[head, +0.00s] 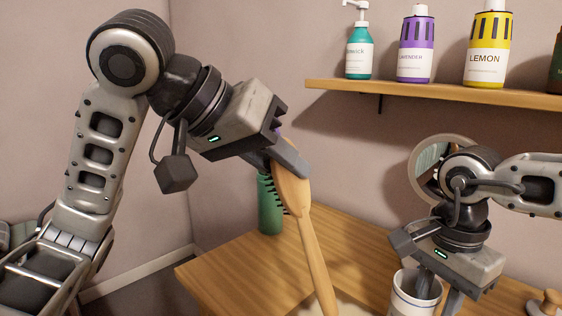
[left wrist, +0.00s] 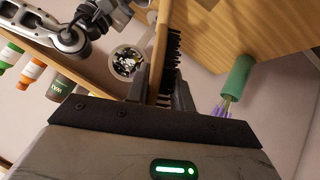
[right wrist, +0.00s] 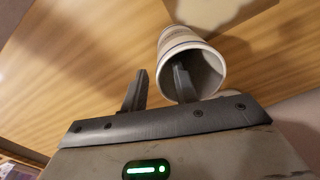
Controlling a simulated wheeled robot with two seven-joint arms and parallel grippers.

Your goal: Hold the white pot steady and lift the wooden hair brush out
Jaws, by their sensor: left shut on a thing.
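The wooden hair brush (head: 312,240) hangs in my left gripper (head: 287,160), its handle pointing down and its dark bristles facing left. The left fingers are shut on its head, and the brush also shows in the left wrist view (left wrist: 157,60). It is out of the white pot, well to its left in the head view. The white pot (head: 402,300) stands on the table, cut off by the frame's lower edge. My right gripper (right wrist: 158,82) is astride the pot's rim, one finger inside and one outside, with a gap between them. The pot (right wrist: 172,42) looks empty inside where visible.
A green vase (head: 270,208) with purple flowers (left wrist: 226,106) stands behind the brush. A round mirror (head: 428,172) is behind my right arm. A shelf (head: 420,93) with several bottles is above. A wooden knob-like object (head: 549,302) is at right. The table's left part (head: 225,262) is clear.

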